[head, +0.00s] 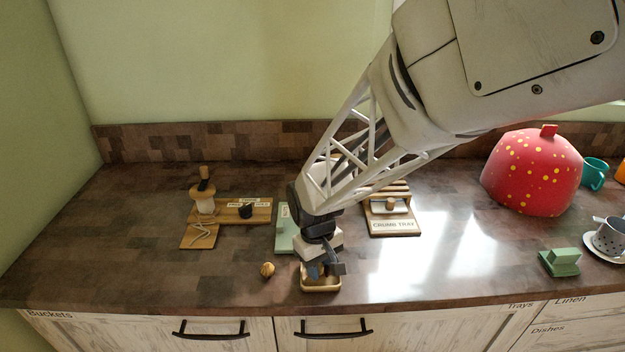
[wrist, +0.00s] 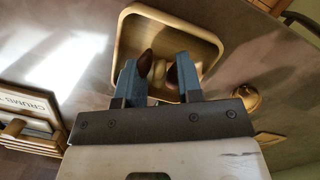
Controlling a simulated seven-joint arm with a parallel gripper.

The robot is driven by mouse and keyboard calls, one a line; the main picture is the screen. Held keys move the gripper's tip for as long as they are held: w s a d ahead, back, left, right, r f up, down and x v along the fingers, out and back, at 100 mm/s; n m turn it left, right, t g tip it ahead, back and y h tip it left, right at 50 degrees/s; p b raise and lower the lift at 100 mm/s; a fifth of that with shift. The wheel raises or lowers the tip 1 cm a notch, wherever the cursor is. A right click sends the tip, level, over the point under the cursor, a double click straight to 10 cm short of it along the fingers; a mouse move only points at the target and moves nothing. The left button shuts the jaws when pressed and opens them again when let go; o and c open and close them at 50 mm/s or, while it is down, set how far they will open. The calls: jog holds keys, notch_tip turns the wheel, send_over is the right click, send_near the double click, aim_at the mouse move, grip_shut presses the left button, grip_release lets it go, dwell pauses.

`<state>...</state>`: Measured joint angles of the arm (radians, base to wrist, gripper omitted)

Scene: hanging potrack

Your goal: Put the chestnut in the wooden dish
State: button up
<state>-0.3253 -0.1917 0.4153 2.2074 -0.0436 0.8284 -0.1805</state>
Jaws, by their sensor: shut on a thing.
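My gripper (head: 326,270) points down over the wooden dish (head: 321,289), a small pale tray with a raised rim near the counter's front edge. In the wrist view, its blue fingers (wrist: 160,72) are shut on the chestnut (wrist: 146,63), which shows dark brown patches with a paler area between them. The dish (wrist: 212,38) lies beyond and around the fingertips in that view. The fingers hide part of the chestnut, and I cannot tell whether it touches the dish floor. In the head view the gripper hides the chestnut.
A walnut-like nut (head: 267,269) lies left of the dish; it also shows in the wrist view (wrist: 247,97). A crumb tray stand (head: 394,226) is behind right, a wooden stand (head: 200,236) left. A green block (head: 559,263) and red dome (head: 533,172) stand right. The counter between is clear.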

jog(key=shift+f, duration=0.15)
jog(key=o, duration=0.6)
jog(key=r, duration=0.8)
jog(key=w+r, duration=0.1)
jog(key=r, duration=0.3)
jog(key=shift+w+a+r, duration=0.1)
jog(key=shift+a, duration=0.3)
dwell(0.3)
jog(key=shift+s+d+r+m+t+y, duration=0.15)
jog(key=shift+s+d+r+m+t, duration=0.7)
jog(key=shift+s+d, duration=1.95)
jog(key=shift+s+d+r+m+t+y, duration=0.1)
jog(key=shift+s+d+r+m+t, duration=0.3)
jog(key=shift+s+d+r+m, duration=1.65)
jog(key=shift+s+d+r+m+t+y, duration=0.25)
jog(key=shift+s+d+t, duration=0.4)
jog(key=shift+s+d, duration=2.9)
